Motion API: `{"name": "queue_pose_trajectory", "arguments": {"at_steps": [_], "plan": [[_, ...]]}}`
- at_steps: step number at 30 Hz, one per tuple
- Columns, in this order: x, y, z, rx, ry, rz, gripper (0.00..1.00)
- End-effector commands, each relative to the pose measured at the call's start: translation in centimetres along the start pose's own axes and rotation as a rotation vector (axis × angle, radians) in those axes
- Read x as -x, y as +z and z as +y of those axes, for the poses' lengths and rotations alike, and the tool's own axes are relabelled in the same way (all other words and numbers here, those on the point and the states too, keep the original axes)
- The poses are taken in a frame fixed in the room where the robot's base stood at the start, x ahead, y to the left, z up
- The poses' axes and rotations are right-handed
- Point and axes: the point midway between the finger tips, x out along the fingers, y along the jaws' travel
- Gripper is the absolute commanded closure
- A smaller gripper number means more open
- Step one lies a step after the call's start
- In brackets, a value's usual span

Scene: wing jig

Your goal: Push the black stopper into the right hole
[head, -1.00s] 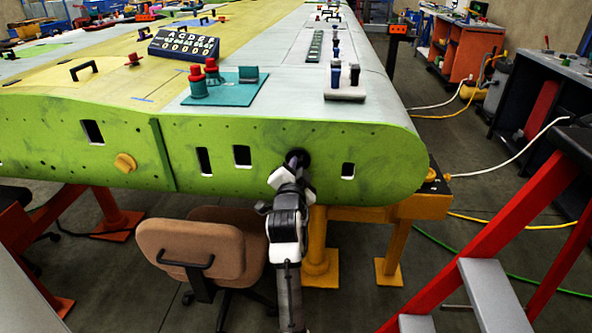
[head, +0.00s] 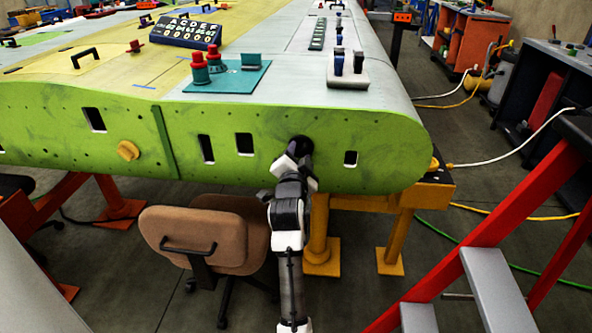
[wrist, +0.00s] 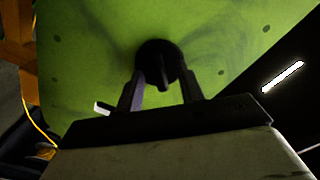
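The black stopper (head: 301,145) is a dark round piece at the green end face of the wing (head: 385,150), between two white-edged slots. In the wrist view the stopper (wrist: 160,58) shows as a black disc with a bar pointing toward me. It appears at or against the green skin; how deep it sits and the hole behind it are hidden. My gripper (wrist: 163,82) has its two fingers apart, one on each side of the bar, with tips at the disc's edges. Whether they clamp the disc or only touch it cannot be told. In the head view my gripper (head: 294,160) partly covers the stopper.
A yellow knob (head: 128,150) sits farther left on the face. A brown chair (head: 205,238) stands left of my arm, beside a yellow support stand (head: 320,235). A red stepladder (head: 500,240) is at the right. Hoses lie on the floor behind it.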

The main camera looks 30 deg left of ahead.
Motion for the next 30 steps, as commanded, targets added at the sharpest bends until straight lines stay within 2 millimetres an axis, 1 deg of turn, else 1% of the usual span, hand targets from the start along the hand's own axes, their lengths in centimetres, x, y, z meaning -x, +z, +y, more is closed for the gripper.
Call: {"name": "queue_pose_trajectory", "arguments": {"at_steps": [5, 12, 16, 18, 21, 24, 30], "plan": [[3.2, 0.2, 0.2, 0.0, -0.003, 0.001, 0.62], [8.7, 0.2, 0.2, 0.0, -0.003, 0.0, 0.62], [11.0, 0.1, 0.1, 0.0, -0.002, 0.0, 0.62], [11.9, 0.1, 0.1, 0.0, -0.003, 0.001, 0.62], [12.6, 0.1, 0.1, 0.0, -0.001, 0.0, 0.62], [13.0, 0.0, 0.0, 0.0, -0.001, 0.0, 0.62], [13.0, 0.0, 0.0, 0.0, -0.001, 0.001, 0.62]]}}
